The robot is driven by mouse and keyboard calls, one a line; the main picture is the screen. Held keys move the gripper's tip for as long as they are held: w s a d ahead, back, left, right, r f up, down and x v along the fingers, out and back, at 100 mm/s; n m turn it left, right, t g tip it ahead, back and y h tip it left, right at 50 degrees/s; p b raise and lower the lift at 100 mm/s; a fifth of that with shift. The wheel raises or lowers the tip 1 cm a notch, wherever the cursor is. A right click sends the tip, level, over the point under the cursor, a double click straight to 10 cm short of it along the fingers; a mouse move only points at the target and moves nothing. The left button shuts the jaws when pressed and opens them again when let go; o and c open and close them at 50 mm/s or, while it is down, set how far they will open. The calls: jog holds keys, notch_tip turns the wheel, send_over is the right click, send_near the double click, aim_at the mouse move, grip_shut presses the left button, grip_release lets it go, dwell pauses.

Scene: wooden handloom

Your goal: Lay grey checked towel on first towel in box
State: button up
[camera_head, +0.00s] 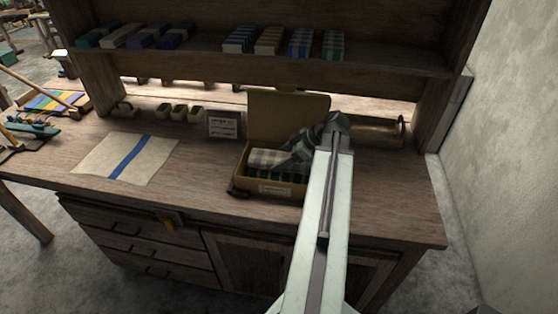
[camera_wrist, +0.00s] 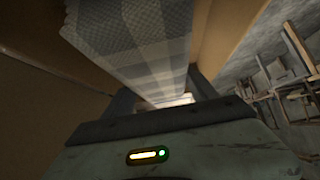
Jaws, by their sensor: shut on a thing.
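The grey checked towel (camera_head: 265,158) is folded, pale grey with darker bands. It is at the open cardboard box (camera_head: 268,189), directly above a dark green checked towel (camera_head: 262,174) inside it. My gripper (camera_head: 288,162) reaches in from the right, shut on the grey towel's right part. In the wrist view, the grey towel (camera_wrist: 130,40) runs between the fingers of my gripper (camera_wrist: 165,97), with brown box walls on both sides. I cannot tell whether the grey towel's underside touches the green towel.
The box's raised lid (camera_head: 285,115) stands behind. A shelf (camera_head: 200,50) with folded textiles hangs above. A wooden roller (camera_head: 378,130) lies behind my arm.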

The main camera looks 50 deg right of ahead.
jog(key=o, duration=1.5)
jog(key=shift+s+d+r+p, duration=0.15)
jog(key=shift+s+r+p, duration=0.05)
jog(key=shift+r+p, duration=0.2)
jog(key=p+v, duration=0.4)
jog(key=v, duration=0.2)
jog(key=shift+r, duration=0.15)
jog(key=shift+s+d+r+p, duration=0.2)
jog(key=shift+s+p, duration=0.2)
jog(key=shift+p, duration=0.05)
jog(key=shift+w, duration=0.1)
